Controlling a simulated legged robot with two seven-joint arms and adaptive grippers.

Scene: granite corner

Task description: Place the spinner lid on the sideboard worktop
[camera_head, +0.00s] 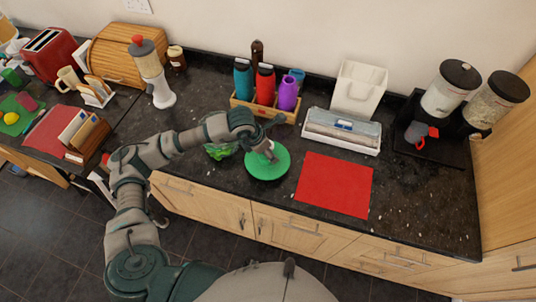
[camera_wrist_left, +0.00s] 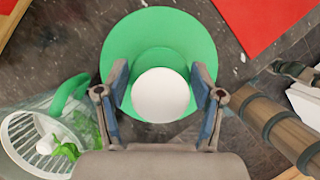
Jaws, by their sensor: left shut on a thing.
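The spinner lid (camera_head: 267,168) is a green disc with a white round knob, seen from above in the left wrist view (camera_wrist_left: 125,45). My left gripper (camera_head: 269,152) is shut on the knob, with a finger on either side of it (camera_wrist_left: 160,92). The lid is over the dark speckled sideboard worktop (camera_head: 405,205), near its front edge; I cannot tell whether it touches the worktop. The spinner bowl (camera_head: 216,152) with green leaves is just left of the lid, partly behind my arm. It shows lidless in the left wrist view (camera_wrist_left: 30,125). My right gripper is out of view.
A red mat (camera_head: 335,185) lies right of the lid. Dispensers (camera_head: 450,90) stand at the right. The worktop right of the mat is mostly clear.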

